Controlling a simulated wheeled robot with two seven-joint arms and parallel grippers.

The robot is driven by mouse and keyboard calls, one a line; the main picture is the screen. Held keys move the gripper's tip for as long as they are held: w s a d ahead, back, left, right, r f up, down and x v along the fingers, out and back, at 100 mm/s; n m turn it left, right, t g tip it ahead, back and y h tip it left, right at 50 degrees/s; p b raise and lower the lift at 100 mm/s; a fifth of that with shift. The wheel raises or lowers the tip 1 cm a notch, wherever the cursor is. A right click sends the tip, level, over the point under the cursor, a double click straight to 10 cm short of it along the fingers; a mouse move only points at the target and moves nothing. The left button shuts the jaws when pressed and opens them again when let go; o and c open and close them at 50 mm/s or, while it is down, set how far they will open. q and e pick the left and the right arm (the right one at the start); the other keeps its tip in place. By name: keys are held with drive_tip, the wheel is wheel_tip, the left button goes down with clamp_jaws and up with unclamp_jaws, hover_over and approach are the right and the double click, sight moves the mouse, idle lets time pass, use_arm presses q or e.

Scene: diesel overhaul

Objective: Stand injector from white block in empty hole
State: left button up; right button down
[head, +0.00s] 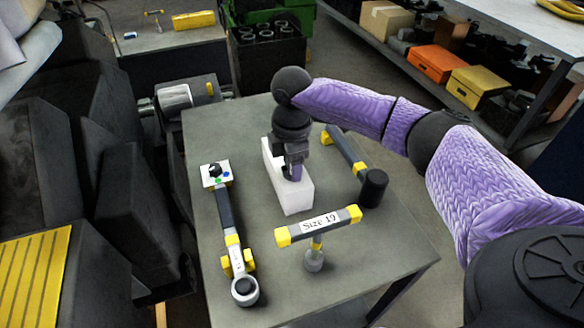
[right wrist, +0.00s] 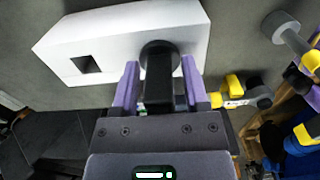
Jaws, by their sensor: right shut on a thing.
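The white block (head: 297,200) lies on the grey table, and it also shows in the right wrist view (right wrist: 120,25). It has an empty square hole (right wrist: 84,64) towards its left end there. The dark injector (right wrist: 158,75) stands at the block's other end, with a round black part where it meets the block. My right gripper (head: 292,172) is over the block, its purple fingers (right wrist: 159,92) on either side of the injector and shut on it. In the head view the gripper hides most of the injector. My left gripper is out of view.
A T-handled tool labelled "Size 19" (head: 318,226) stands in front of the block. A long wrench (head: 228,215) lies to its left, and a tool with a black cylinder (head: 374,188) to its right. Dark blocky machinery (head: 120,180) borders the table's left.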

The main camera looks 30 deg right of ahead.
wheel_tip(320, 180, up, 10)
drive_tip(key=p, duration=0.3)
drive_tip(key=shift+r+p, duration=0.2)
drive_tip(key=shift+p, duration=0.1)
drive_tip(key=shift+r+p, duration=1.35)
drive_tip(key=shift+p, duration=0.5)
use_arm(q)
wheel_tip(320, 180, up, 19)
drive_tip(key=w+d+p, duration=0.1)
drive_tip(key=p, duration=1)
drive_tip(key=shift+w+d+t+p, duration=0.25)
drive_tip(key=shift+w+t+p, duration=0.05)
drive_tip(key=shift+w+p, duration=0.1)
use_arm(e)
wheel_tip(320, 180, up, 8)
drive_tip(key=shift+r, duration=0.25)
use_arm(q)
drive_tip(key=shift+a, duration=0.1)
